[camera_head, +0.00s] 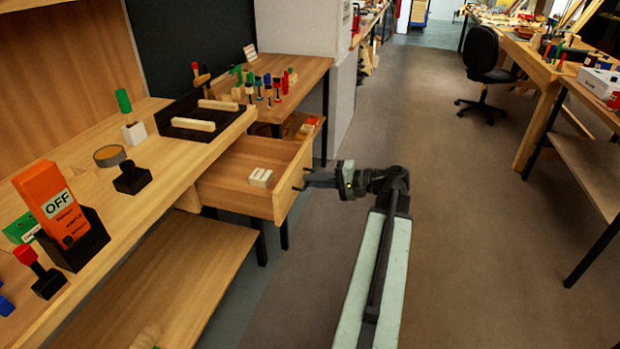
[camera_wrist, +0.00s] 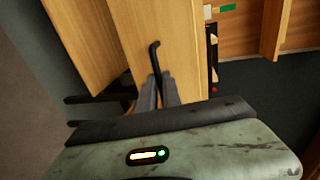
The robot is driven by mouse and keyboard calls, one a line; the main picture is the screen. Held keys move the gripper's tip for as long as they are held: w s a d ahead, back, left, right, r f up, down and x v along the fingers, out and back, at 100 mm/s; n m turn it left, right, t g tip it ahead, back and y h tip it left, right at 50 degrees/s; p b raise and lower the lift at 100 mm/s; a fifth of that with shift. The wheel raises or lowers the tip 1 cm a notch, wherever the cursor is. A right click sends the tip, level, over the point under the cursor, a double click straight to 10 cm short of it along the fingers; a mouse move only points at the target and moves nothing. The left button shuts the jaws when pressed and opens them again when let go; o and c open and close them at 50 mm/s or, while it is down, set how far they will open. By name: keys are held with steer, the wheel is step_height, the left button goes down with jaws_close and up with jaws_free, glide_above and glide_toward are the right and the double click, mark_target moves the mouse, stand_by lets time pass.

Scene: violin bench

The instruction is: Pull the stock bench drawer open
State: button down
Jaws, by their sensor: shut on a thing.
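The wooden stock bench drawer (camera_head: 236,193) stands out from under the bench, open, with its inside in view and a pale labelled block (camera_head: 260,177) lying in it. My gripper (camera_head: 304,181) is at the drawer's front panel, on its right side in the head view. In the wrist view the fingers of my gripper (camera_wrist: 160,92) are shut on a dark drawer handle (camera_wrist: 154,58), a thin bent bar. The drawer's wooden front (camera_wrist: 180,40) fills the middle of that view. The handle is small in the head view and partly hidden by the fingers.
A lower shelf (camera_head: 180,255) lies below the drawer. The floor (camera_head: 450,240) right of my arm is clear. A black chair (camera_head: 483,60) stands farther back.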

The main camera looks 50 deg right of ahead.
steer(key=shift+d, duration=0.15)
steer(key=c, duration=1.5)
jaws_free()
steer(key=shift+w, duration=0.15)
steer(key=shift+c, duration=0.2)
steer(key=p+v, duration=0.1)
steer(key=v, duration=0.6)
steer(key=shift+s+p, duration=0.3)
steer(key=shift+d, duration=0.1)
